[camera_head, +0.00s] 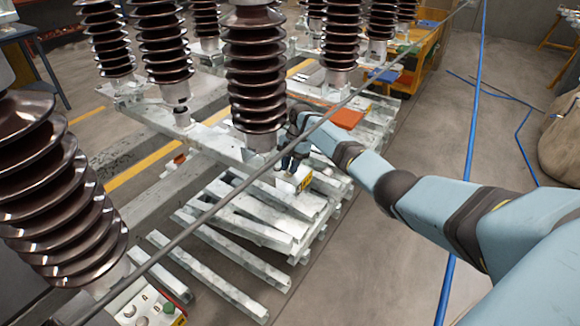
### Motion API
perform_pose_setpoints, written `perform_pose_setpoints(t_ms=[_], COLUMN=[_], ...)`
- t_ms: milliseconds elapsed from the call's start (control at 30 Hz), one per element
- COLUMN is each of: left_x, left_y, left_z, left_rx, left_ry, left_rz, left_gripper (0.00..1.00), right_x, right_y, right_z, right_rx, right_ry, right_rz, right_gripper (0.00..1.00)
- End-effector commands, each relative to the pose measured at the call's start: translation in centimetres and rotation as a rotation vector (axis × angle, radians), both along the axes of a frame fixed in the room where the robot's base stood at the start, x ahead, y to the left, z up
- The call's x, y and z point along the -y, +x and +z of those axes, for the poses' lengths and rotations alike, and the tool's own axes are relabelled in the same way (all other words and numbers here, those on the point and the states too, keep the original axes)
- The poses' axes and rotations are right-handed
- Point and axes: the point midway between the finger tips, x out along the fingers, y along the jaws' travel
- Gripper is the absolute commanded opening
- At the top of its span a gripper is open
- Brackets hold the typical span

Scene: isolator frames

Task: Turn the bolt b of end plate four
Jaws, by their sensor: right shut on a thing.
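My right arm reaches in from the right to a grey metal end plate (299,178) with a small yellow label (304,184). The label is too small to read. My right gripper (287,164) is at this plate, just right of the foot of a brown ribbed insulator (256,75). It is shut on a small part there, taken as bolt b. The bolt itself is hidden by the fingers and too small to make out. My left gripper is out of view.
A thin grey rod (226,202) runs diagonally across the view, in front of the frame. Stacked grey beams (240,222) lie below the plate. Another end plate with bolts (145,305) is at bottom left.

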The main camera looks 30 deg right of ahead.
Motion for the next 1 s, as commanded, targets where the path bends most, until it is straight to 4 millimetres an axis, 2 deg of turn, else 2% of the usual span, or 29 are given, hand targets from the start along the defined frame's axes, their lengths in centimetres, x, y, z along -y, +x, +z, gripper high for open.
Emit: perform_pose_setpoints(t_ms=[167, 200, 300, 667, 833, 1000], left_x=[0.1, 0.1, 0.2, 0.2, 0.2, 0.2], left_y=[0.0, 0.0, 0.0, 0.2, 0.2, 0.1], left_z=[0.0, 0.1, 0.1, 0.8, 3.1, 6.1], left_rx=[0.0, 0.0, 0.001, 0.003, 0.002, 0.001], left_ry=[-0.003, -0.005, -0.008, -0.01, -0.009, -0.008], left_rz=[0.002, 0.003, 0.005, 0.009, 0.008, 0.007], left_gripper=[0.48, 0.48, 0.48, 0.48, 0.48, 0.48], right_x=[0.0, 0.0, -0.1, 0.0, 0.0, 0.0], right_y=[-0.1, -0.1, -0.1, -0.1, -0.3, -0.5], right_z=[-0.2, -0.2, -0.1, 0.2, 0.7, 0.9], right_rx=[-0.003, -0.003, -0.002, 0.0, 0.0, 0.0], right_ry=[0.0, 0.0, 0.0, 0.001, 0.001, 0.002], right_rz=[0.0, 0.0, 0.0, -0.031, -0.193, -0.451], right_gripper=[0.0, 0.29, 0.48, 0.48, 0.48, 0.48])
